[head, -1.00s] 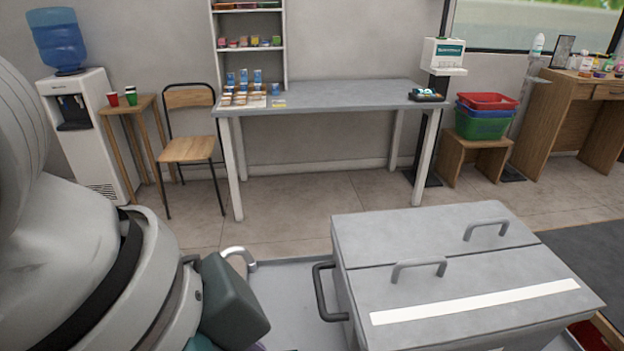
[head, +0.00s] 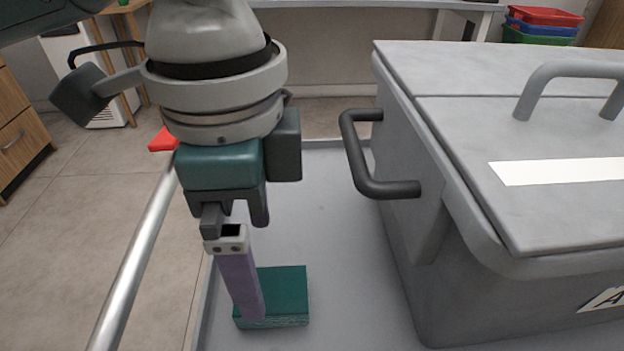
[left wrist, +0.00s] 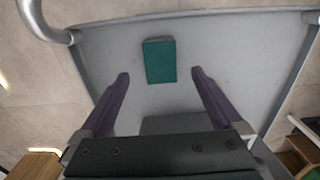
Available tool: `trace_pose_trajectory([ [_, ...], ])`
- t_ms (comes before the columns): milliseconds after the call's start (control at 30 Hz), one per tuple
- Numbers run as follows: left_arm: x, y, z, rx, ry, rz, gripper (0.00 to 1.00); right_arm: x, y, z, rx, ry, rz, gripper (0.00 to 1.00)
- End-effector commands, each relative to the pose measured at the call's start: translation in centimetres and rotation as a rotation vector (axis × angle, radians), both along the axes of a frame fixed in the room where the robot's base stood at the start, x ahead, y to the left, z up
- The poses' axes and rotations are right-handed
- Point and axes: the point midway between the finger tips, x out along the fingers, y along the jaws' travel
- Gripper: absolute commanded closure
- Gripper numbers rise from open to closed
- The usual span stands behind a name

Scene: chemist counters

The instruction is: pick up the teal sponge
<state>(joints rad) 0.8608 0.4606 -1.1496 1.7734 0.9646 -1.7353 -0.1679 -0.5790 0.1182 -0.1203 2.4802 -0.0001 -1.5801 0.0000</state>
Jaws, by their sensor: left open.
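The teal sponge (head: 287,290) is a flat block lying on the grey tray-like surface (head: 325,225), left of a big grey box. It also shows in the left wrist view (left wrist: 159,61), centred between the finger lines and just ahead of the fingertips. Contact with the sponge cannot be told. My right gripper is not in view.
The grey lidded box (head: 400,240) with a dark side handle (head: 365,160) stands close to the right of the sponge. A metal rail (head: 135,255) runs along the left side. Stacked crates (head: 540,25) and a table stand behind. The surface around the sponge is clear.

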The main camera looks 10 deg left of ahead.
Motion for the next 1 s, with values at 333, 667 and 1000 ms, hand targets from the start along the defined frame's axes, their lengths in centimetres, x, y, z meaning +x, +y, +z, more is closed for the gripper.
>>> trace_pose_trajectory([
  [333, 0.2, -0.7, -5.4, 0.0, 0.0, 0.0, 0.0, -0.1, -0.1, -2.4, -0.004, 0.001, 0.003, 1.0],
  [667, 0.2, -0.6, -7.1, 0.0, -0.002, 0.001, 0.0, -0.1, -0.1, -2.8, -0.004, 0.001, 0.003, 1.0],
  [1000, 0.2, -0.6, -7.0, 0.0, -0.002, 0.0, 0.28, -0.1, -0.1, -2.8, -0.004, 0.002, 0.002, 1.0],
])
